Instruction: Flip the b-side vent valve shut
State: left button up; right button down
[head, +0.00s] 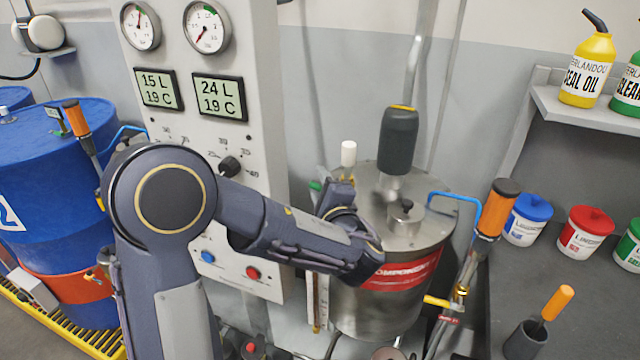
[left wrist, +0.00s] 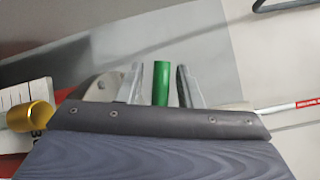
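A small green handle (left wrist: 161,83), which looks like the vent valve's lever, stands upright in the left wrist view. A bit of green (head: 315,186) shows at the steel tank's left edge in the head view, mostly hidden by my arm. The steel tank (head: 355,305) has a red label partly reading "COMPON"; its side letter is hidden. My left gripper (left wrist: 158,84) has its two fingers either side of the green handle, with a gap on each side. In the head view my wrist hides the fingers. My right gripper is not in view.
A grey gauge panel (head: 265,90) stands left of the tank. A white-capped post (head: 348,153) and a dark-capped mixer (head: 398,140) rise by the tank. An orange-handled lever (head: 497,208) is at its right. Blue drums (head: 60,190) stand left.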

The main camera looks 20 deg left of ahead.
pick_arm(q)
grip_shut()
jog(key=f+n+g+h+b, duration=0.1)
jog(key=b, duration=0.3)
jog(key=shift+a+f+n, duration=0.1)
jog(key=shift+f+n, duration=0.15)
jog(key=shift+n, duration=0.15)
jog(key=shift+h, duration=0.3)
jog(key=shift+o, duration=0.6)
grip_release()
jog(key=b+v, duration=0.1)
jog(key=v, duration=0.7)
